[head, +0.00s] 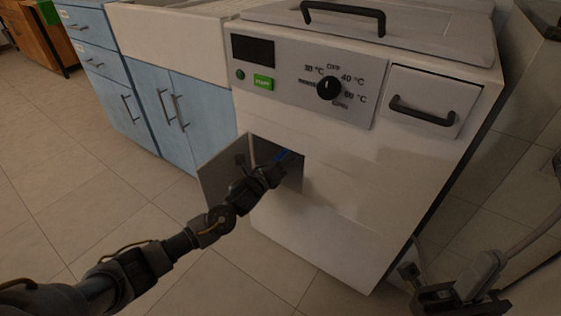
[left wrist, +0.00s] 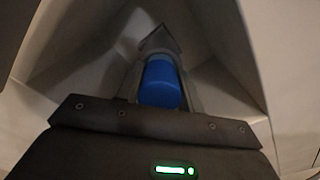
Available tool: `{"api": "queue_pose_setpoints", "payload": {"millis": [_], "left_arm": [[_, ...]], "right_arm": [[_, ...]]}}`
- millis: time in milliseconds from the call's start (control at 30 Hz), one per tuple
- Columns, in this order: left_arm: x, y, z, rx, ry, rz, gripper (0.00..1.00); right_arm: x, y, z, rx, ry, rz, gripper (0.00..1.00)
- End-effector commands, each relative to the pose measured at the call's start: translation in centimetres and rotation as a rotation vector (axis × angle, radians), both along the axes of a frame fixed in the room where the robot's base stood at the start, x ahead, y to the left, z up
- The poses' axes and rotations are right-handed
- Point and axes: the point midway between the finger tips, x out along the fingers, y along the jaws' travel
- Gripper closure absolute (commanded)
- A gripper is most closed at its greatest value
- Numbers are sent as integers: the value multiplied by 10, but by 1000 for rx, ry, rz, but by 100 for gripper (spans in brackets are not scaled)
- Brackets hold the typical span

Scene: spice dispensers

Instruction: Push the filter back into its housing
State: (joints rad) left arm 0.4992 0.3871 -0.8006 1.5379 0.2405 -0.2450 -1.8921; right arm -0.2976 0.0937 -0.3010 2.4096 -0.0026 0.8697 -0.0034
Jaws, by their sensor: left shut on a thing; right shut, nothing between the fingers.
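The blue filter (head: 283,155) shows as a small patch in the square opening (head: 291,178) low on the front of the white machine. In the left wrist view the filter (left wrist: 162,84) is a rounded blue cylinder between grey walls, in front of a pointed recess. My left gripper (head: 274,170) reaches into the opening and is shut on the filter. Its fingertips are mostly hidden, so how deep the filter sits cannot be told. My right gripper (head: 455,298) is shut and empty at the lower right, away from the machine.
The grey hatch door (head: 219,178) hangs open left of the opening, close to my left arm. The white machine (head: 350,190) has a dial (head: 328,88) and a handled drawer (head: 424,100) above. Blue cabinets (head: 140,100) stand to the left. The tiled floor in front is clear.

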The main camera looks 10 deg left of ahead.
Motion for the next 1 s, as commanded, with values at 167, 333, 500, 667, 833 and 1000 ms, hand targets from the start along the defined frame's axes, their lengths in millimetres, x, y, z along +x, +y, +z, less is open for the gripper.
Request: {"api": "queue_pose_setpoints", "payload": {"millis": [167, 333, 500, 667, 833, 1000], "left_arm": [[5, -2, 0, -1, -1, 0, 89], [4, -2, 1, 0, -1, -1, 89], [0, 0, 1, 0, 0, 0, 89], [-7, 2, 2, 0, 0, -1, 89], [-14, 5, 1, -1, 1, -1, 89], [-20, 8, 2, 0, 0, 0, 89]], "right_arm": [[0, 0, -3, 0, 0, 0, 100], [0, 0, -2, 0, 0, 0, 100], [0, 0, 3, 0, 0, 0, 100], [0, 0, 9, 0, 0, 0, 100], [0, 0, 14, 0, 0, 0, 100], [0, 0, 20, 0, 0, 0, 100]]}}
